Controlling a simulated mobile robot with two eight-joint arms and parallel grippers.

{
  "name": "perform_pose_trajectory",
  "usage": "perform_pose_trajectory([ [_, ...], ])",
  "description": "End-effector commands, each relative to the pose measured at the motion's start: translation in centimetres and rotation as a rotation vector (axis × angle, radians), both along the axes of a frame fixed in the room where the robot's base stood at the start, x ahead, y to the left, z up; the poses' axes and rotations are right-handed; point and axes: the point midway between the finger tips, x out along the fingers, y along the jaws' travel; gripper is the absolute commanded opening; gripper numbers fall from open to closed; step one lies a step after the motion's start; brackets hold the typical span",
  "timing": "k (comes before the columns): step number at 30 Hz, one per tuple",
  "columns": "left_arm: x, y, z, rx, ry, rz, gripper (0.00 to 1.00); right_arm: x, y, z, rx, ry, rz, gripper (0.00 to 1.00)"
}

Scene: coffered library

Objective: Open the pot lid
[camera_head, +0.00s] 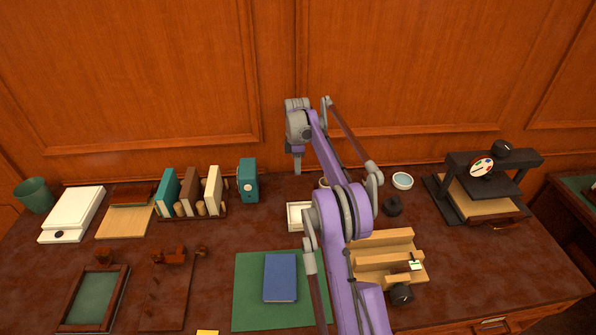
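One purple and grey arm of mine, which I take for the right one, rises from the bottom edge right of centre. Its gripper (297,171) points down near the back of the desk, right of the teal box; its fingers are seen edge-on, so I cannot tell whether they are open. No clearly lidded pot shows. A small round white pot or dish (402,181) with a pale blue top stands at the back right, apart from the gripper. A pale round rim (324,183) is mostly hidden behind my arm. My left gripper is out of view.
A black press (455,185) stands right, a wooden jig (385,255) in front of my arm's right side. Upright books (190,195), a teal box (248,181) and a green mat (250,318) with a blue book (280,278) are left.

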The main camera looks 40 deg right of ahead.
Motion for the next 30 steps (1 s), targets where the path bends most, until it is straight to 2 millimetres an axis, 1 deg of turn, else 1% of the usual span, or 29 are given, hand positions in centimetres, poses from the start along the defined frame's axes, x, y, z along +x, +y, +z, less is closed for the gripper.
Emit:
perform_pose_trajectory([
  [1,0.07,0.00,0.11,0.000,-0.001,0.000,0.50,0.48,-0.44,0.03,-0.012,-0.020,-0.001,0.00],
  [10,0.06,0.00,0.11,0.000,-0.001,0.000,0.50,0.46,-0.50,-0.01,-0.013,-0.018,-0.002,0.00],
  [11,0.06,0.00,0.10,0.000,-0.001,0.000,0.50,0.46,-0.50,-0.02,-0.013,-0.018,-0.002,0.20],
  [12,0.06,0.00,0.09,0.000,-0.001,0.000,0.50,0.44,-0.48,-0.03,-0.013,-0.018,-0.002,0.27],
  [15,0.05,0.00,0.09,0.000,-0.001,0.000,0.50,0.42,-0.45,-0.05,-0.012,-0.017,-0.002,0.45],
  [30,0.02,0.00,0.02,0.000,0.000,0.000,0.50,0.33,-0.29,-0.05,-0.009,-0.014,-0.001,0.45],
])
